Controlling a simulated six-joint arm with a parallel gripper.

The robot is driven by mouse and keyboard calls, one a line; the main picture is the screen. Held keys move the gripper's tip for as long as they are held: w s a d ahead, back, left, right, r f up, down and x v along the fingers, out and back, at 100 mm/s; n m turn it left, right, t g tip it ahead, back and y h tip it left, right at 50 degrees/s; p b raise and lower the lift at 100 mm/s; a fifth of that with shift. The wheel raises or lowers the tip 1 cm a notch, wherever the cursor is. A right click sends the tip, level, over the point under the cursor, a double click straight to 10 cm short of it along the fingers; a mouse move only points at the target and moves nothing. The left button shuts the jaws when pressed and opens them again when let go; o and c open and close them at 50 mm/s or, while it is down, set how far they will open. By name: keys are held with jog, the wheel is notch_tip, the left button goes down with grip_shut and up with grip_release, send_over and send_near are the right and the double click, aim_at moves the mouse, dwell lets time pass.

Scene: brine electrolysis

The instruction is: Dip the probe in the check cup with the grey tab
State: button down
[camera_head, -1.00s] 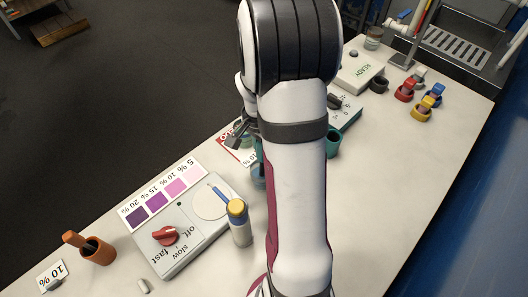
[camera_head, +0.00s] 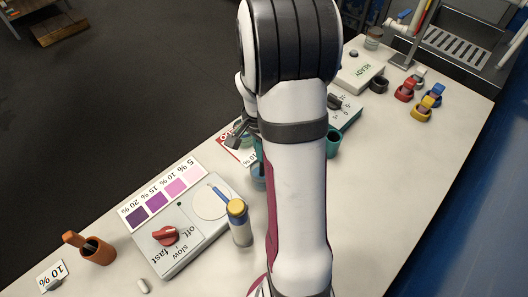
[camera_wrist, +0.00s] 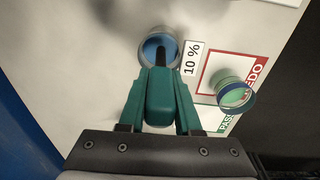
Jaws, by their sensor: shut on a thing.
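A "10 %" label (camera_wrist: 191,58) lies beside this cup.
A dial box with a red knob (camera_head: 166,236), a yellow-capped bottle (camera_head: 240,225) and an orange holder (camera_head: 98,252) stand at the left. A teal cup (camera_head: 334,146) is just right of my arm. Several coloured tabbed pieces (camera_head: 424,110) stand at the right. The front-right counter is clear.

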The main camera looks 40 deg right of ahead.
jog(key=shift+r, duration=0.1)
notch_tip(320, 180, up, 11)
jog(key=shift+f, duration=0.1)
dwell(0.5)
